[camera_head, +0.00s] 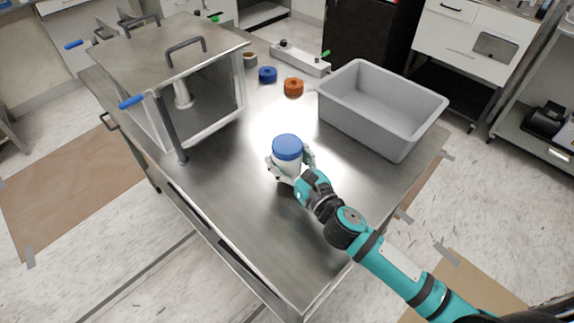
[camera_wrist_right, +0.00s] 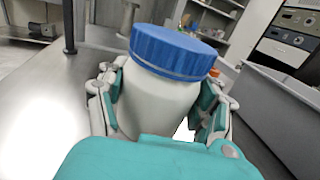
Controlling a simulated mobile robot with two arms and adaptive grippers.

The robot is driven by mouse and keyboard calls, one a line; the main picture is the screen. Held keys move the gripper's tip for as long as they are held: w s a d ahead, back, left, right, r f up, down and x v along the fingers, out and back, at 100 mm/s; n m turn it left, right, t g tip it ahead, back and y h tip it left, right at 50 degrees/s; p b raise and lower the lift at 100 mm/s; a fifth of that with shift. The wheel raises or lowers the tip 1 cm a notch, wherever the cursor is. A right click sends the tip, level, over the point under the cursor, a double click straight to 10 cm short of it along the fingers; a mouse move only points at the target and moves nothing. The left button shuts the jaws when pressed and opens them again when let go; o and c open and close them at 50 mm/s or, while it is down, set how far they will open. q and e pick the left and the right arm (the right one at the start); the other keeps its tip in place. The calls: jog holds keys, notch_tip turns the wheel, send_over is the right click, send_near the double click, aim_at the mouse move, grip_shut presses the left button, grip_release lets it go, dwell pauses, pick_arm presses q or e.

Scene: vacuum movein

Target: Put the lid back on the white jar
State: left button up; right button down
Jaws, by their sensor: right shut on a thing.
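The white jar (camera_head: 287,161) stands upright on the metal table, near its middle. A blue lid (camera_head: 287,146) sits on top of the jar. In the right wrist view the jar (camera_wrist_right: 155,100) is large and close, with the ribbed blue lid (camera_wrist_right: 176,50) over its mouth. I cannot tell whether the lid is screwed tight. My right gripper (camera_head: 290,163) is shut around the jar's white body, one finger on each side, below the lid. The jar's lower part is partly hidden by the gripper. My left gripper is not in view.
A grey bin (camera_head: 345,112) stands to the right of the jar. A metal chamber with a clear front (camera_head: 215,122) stands on the left. Behind are a blue ring-like piece (camera_head: 267,74), an orange one (camera_head: 293,87) and a grey bar (camera_head: 300,60). The table's front is clear.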

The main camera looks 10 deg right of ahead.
aim_at(294, 176)
jog(key=shift+f+b, duration=0.65)
jog(key=shift+f, duration=1.05)
jog(key=shift+f, duration=0.2)
jog(key=shift+c, duration=0.9)
grip_release()
jog(key=shift+r, duration=0.1)
jog(key=shift+s, duration=0.15)
jog(key=b+v, duration=0.2)
jog(key=v, duration=0.8)
jog(key=shift+s+d, duration=0.1)
jog(key=shift+s, duration=0.15)
jog(key=shift+s+d+r, duration=0.1)
jog(key=shift+s+d, duration=0.1)
jog(key=shift+s, duration=0.4)
